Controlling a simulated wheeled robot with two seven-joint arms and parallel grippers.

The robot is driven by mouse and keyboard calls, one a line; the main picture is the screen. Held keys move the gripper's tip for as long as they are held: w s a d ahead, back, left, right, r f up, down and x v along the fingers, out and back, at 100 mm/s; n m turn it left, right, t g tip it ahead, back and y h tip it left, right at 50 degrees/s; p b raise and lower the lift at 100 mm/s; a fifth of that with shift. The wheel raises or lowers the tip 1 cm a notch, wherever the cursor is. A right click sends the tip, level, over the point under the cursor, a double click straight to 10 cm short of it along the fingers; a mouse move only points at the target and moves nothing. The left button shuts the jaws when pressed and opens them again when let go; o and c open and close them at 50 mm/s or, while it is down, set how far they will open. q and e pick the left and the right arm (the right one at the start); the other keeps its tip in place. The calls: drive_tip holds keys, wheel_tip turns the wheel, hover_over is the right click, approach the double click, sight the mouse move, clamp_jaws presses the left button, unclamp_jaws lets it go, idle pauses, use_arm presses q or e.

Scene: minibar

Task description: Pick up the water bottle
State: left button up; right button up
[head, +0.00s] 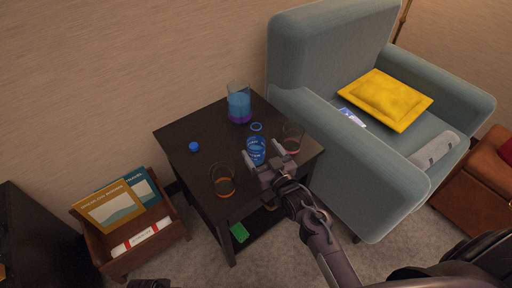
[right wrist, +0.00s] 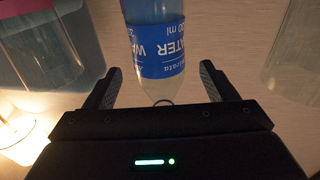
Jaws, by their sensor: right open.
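The water bottle (head: 256,147) stands on the dark side table (head: 180,133). In the right wrist view the bottle shows ahead of and between the open fingers (right wrist: 160,88), with gaps on both sides. A dark piece at the bottom edge of the head view may be my left gripper (head: 149,284); its jaws are hidden.
On the table, a blue and purple pitcher (head: 239,106) stands behind the bottle, and glasses stand at left (head: 222,182) and right (head: 293,137). A small blue ball (head: 194,147) lies at the left. An armchair (head: 318,50) adjoins the right; a magazine rack (head: 150,262) stands left.

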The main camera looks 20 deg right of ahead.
sight(256, 141)
drive_tip(key=w, duration=0.4)
drive_tip(key=shift+w+a+r, duration=0.15)
drive_tip(key=shift+w+a, duration=0.05)
drive_tip(key=shift+a, duration=0.1)
use_arm(q)
drive_tip(key=shift+d+r, duration=0.1)
drive_tip(key=shift+r, duration=0.85)
use_arm(e)
drive_tip(key=shift+c, duration=0.5)
drive_tip(key=c, duration=1)
drive_tip(key=shift+r, duration=0.15)
drive_tip(key=shift+c, duration=0.2)
